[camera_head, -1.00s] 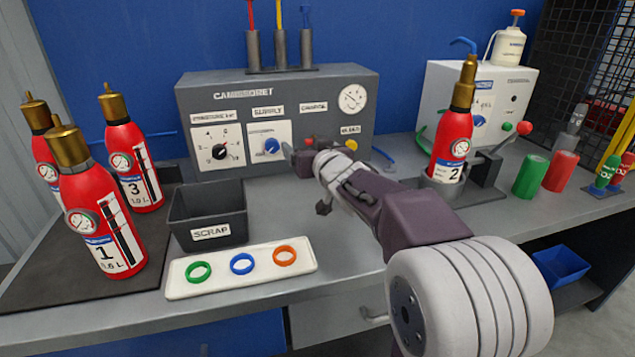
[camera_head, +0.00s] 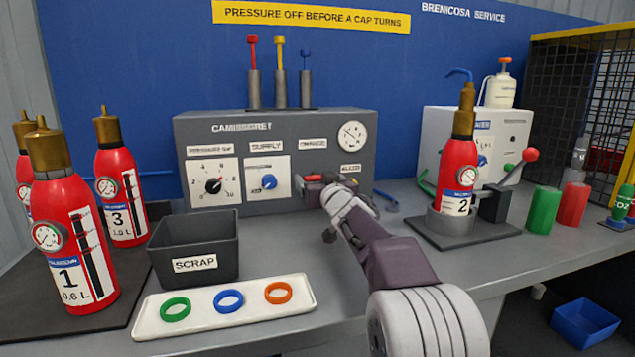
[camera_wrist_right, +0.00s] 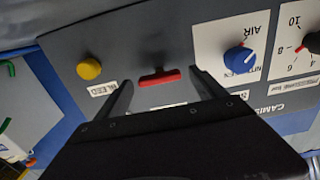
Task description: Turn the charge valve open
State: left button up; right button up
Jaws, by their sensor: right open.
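The charge valve is a red bar handle (camera_wrist_right: 159,77) on the front of the grey panel box (camera_head: 195,135). In the right wrist view it lies roughly crosswise between the two finger tips. In the head view a bit of the red handle (camera_head: 313,178) shows beside my right gripper (camera_head: 318,190), which partly covers it. My right gripper (camera_wrist_right: 161,84) is open, one finger on each side of the handle; I cannot tell whether either finger touches it. My left gripper is not in view.
A blue supply knob (camera_head: 268,181) sits left of the valve, and a yellow bleed button (camera_wrist_right: 89,69) on its other side. A scrap bin (camera_head: 195,248), a white ring tray (camera_head: 205,318) and extinguisher 2 (camera_head: 462,160) in a holder stand on the bench.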

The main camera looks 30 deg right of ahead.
jog(key=shift+w+d, duration=0.1)
jog(key=shift+w, duration=0.2)
jog(key=c, duration=1.4)
jog(key=shift+o, duration=0.2)
jog(key=n, duration=0.8)
jog(key=shift+f+b, duration=0.15)
jog(key=shift+b, duration=0.15)
jog(key=n+b, duration=0.1)
jog(key=n, duration=0.8)
jog(key=shift+f+n, duration=0.1)
jog(key=shift+n, duration=0.5)
